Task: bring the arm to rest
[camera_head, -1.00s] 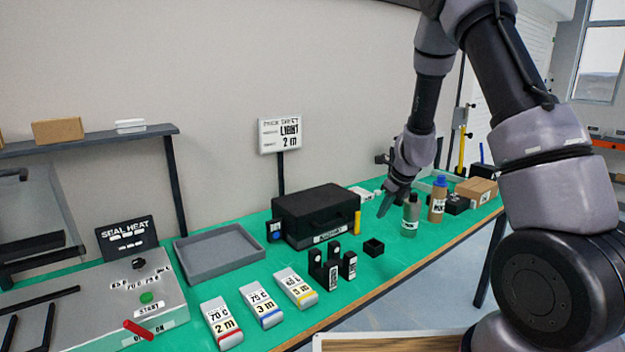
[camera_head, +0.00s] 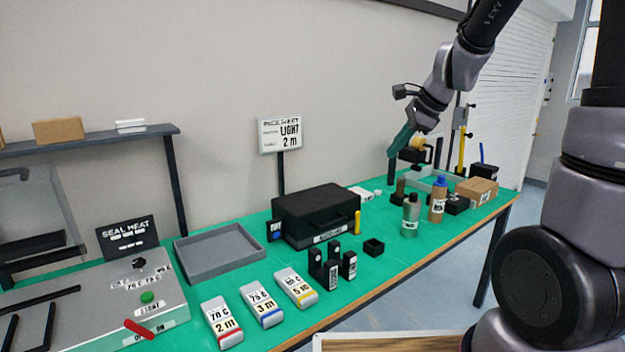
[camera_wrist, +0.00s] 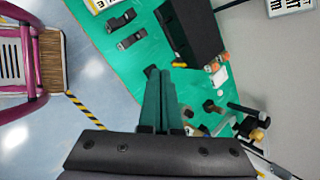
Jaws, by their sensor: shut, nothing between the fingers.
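My gripper (camera_head: 401,141) hangs in the air above the far right part of the green bench, its fingers pointing down and to the left. It is shut and holds nothing. In the wrist view its closed dark green fingers (camera_wrist: 160,95) reach up the middle of the picture, with the bench top behind them. My arm comes in from the upper right in the head view. The gripper appears clear of the bottles and boxes below it.
Below stand a grey-green bottle (camera_head: 410,215), a blue-capped brown bottle (camera_head: 437,203) and a cardboard box (camera_head: 477,190). A black case (camera_head: 316,213), grey tray (camera_head: 220,252) and sealing machine (camera_head: 110,310) lie left. A sign (camera_head: 280,134) stands behind. Floor in front is free.

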